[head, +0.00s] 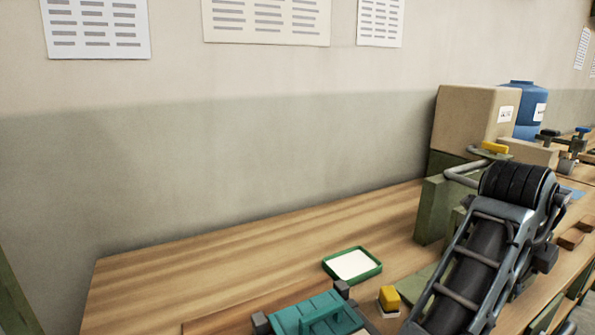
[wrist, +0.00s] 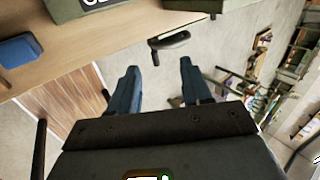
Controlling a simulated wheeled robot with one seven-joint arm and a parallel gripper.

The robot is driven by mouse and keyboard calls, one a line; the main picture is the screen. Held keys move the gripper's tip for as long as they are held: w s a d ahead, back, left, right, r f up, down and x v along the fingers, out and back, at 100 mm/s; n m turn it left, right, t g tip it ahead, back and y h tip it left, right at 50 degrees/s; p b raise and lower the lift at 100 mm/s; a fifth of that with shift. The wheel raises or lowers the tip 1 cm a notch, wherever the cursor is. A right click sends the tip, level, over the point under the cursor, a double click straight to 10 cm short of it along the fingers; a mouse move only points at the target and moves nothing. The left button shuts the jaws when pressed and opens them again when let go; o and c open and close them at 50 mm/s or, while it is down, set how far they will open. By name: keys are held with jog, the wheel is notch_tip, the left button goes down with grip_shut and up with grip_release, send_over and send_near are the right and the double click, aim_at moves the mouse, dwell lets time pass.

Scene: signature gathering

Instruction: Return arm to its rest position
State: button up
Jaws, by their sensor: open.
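My gripper (wrist: 158,68) shows in the wrist view, with two blue-grey fingers held apart. Nothing is between the fingertips; grey floor shows behind them. The fingers point toward the bench edge, apart from it. A dark handle-like part (wrist: 170,40) sticks out near the bench edge, beyond the fingertips. In the head view, the fingers cannot be made out.
The wooden bench (head: 190,270) bears a green tray with a white inside (head: 351,264), a teal item (head: 310,318) and a yellow block (head: 389,298). A cardboard box (head: 472,118) and blue container (head: 530,110) stand at the back right. The bench's back left is clear.

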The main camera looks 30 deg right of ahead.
jog(key=w+d+r+n+t+h, duration=0.1)
jog(key=d+r+n+t+h, duration=0.35)
jog(key=n+h, duration=0.4)
jog(key=s+a+f+n+t+y, duration=0.1)
jog(key=a+f+n+t+y, duration=0.35)
jog(key=a+n, duration=0.5)
jog(key=s+a+f+n+t+y, duration=0.2)
jog(key=a+f+n+t+y, duration=0.3)
jog(key=n, duration=0.7)
jog(key=s+a+f+n+y, duration=0.1)
jog(key=s+a+n+y, duration=0.1)
jog(key=s+a, duration=0.8)
jog(key=s+a+f+n+y, duration=0.2)
jog(key=s+a+n+y, duration=0.1)
jog(key=s+a, duration=0.6)
jog(key=shift+s+a+f+t+y, duration=0.25)
jog(key=shift+s+a+t+y, duration=0.15)
jog(key=shift+a, duration=0.3)
